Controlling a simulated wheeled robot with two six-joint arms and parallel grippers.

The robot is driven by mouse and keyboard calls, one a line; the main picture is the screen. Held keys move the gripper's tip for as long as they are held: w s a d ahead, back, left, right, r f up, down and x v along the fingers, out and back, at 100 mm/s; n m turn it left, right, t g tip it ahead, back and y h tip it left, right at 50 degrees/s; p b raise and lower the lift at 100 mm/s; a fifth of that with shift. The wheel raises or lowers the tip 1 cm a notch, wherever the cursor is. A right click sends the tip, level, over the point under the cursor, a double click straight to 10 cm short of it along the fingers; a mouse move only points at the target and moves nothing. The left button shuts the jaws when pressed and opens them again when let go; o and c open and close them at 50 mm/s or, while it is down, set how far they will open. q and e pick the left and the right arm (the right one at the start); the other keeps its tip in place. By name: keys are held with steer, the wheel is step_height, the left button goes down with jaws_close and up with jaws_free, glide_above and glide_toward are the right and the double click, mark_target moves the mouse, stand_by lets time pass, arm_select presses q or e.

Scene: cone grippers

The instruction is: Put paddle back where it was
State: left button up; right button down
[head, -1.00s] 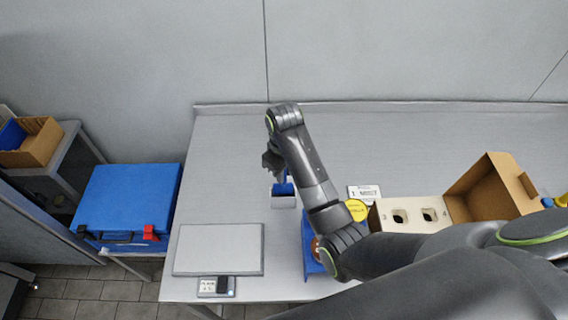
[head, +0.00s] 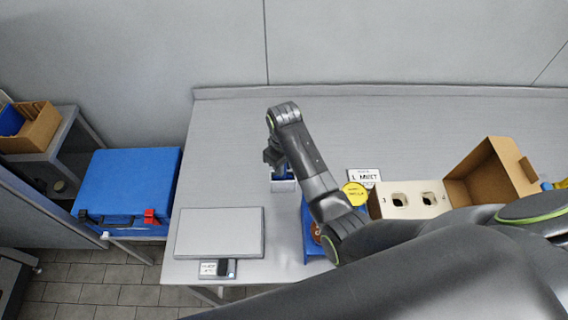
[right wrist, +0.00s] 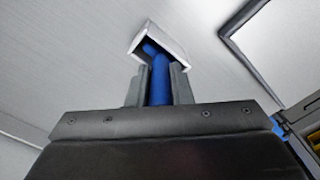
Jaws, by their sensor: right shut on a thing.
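The paddle (right wrist: 160,84) shows as a blue handle in the right wrist view. My right gripper (right wrist: 159,86) is shut on it. The far end of the paddle reaches into a small white open box (right wrist: 183,44) with a dark inside. In the head view the same white box (head: 284,186) stands on the table below my right gripper (head: 275,160), with a bit of blue at its top. How deep the paddle sits in the box is hidden. My left gripper is not in view.
A flat grey scale plate (head: 219,233) lies left of the box. A blue tray (head: 312,243), a yellow round label (head: 355,194), a cream holder with holes (head: 408,201) and an open cardboard box (head: 490,175) are to the right. The table behind is clear.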

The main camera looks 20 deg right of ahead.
steer(key=shift+f, duration=0.55)
steer(key=c, duration=1.2)
jaws_free()
